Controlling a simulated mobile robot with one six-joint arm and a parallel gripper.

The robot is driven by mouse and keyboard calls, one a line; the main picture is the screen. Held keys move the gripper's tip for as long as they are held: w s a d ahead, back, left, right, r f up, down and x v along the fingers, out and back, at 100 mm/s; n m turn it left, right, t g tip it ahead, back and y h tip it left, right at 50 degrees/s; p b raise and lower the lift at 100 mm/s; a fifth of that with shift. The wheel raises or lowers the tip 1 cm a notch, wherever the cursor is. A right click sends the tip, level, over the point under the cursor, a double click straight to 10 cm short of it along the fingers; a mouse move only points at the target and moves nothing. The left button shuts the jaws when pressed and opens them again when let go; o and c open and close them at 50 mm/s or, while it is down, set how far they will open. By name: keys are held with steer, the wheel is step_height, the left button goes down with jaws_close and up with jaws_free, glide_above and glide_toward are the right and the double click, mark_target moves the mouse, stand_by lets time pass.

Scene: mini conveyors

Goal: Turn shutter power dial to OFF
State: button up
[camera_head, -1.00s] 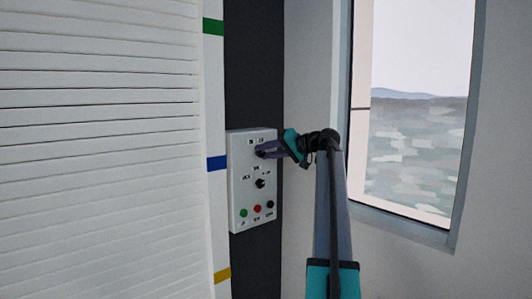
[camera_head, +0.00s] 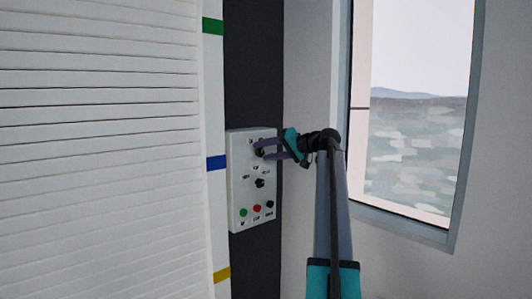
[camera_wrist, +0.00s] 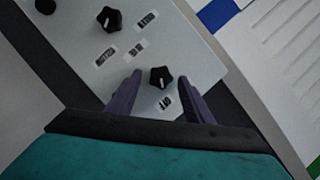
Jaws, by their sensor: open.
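The upper black dial (camera_wrist: 161,77) on the white control panel (camera_head: 238,185) appears to be the shutter power dial. In the wrist view it lies between the tips of my gripper (camera_wrist: 162,82), whose two purple fingers are open with a gap on both sides of the dial. A small label (camera_wrist: 165,102) sits beside the dial, too blurred to read surely. In the head view my gripper (camera_head: 262,150) reaches the panel's upper part from the right and partly covers the dial and its labels. The dial's exact setting is hard to tell.
A second black dial (camera_head: 260,183) with several labels sits below. Under it are a green button (camera_head: 243,212), a red button (camera_head: 257,208) and a black button (camera_head: 270,204). A white slatted shutter (camera_head: 100,150) stands left; a window (camera_head: 415,120) is at right.

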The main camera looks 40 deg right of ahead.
steer(key=b+v, duration=0.3)
steer(key=v, duration=1)
steer(key=shift+s, duration=0.25)
